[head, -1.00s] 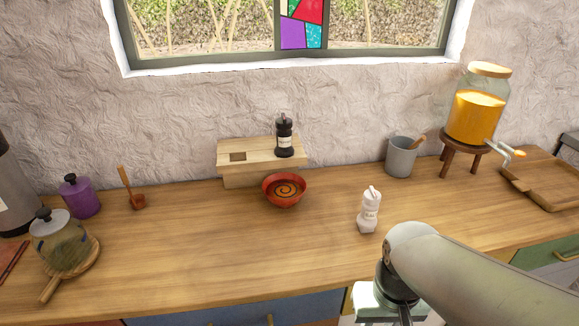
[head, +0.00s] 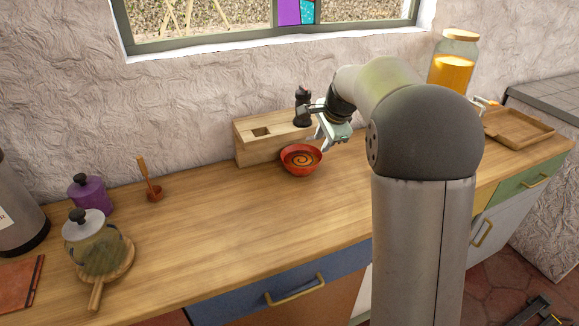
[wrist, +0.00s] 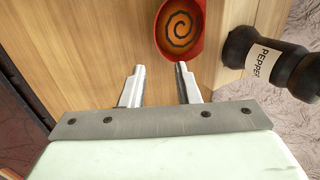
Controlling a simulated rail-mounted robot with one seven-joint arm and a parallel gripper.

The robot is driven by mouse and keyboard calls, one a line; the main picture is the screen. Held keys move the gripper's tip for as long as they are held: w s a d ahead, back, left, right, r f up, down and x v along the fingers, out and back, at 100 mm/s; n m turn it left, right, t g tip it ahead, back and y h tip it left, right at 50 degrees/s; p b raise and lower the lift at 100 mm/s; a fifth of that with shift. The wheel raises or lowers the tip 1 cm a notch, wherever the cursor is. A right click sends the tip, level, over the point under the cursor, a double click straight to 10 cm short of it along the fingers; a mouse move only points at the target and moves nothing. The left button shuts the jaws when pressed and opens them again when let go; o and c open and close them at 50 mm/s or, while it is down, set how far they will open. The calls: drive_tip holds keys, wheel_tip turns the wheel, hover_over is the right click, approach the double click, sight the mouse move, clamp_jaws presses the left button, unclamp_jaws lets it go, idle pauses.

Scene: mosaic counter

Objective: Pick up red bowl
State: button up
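In the wrist view the bowl (wrist: 181,30) is at the top, just beyond the right fingertip. My gripper (wrist: 158,68) is open, with two pale fingers apart and nothing between them. In the head view my gripper (head: 322,138) is just above and right of the bowl. The right finger looks very close to the bowl's rim; I cannot tell whether it touches.
The dark pepper mill (head: 302,107) stands on the wooden box (head: 262,148) behind the bowl, close to my gripper; it also shows in the wrist view (wrist: 270,62). A glass teapot (head: 92,245) and purple jar (head: 88,193) stand left.

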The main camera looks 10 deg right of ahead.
approach(309, 168)
drive_tip(key=w+d+x, duration=0.1)
drive_tip(key=x, duration=0.4)
drive_tip(key=shift+s+a+p+x, duration=0.15)
drive_tip(key=shift+p+x, duration=0.35)
drive_tip(key=shift+x, duration=1.05)
drive_tip(key=shift+s+a+p+x, duration=0.15)
drive_tip(key=shift+p+x, duration=0.3)
drive_tip(key=shift+x, duration=1.1)
clamp_jaws()
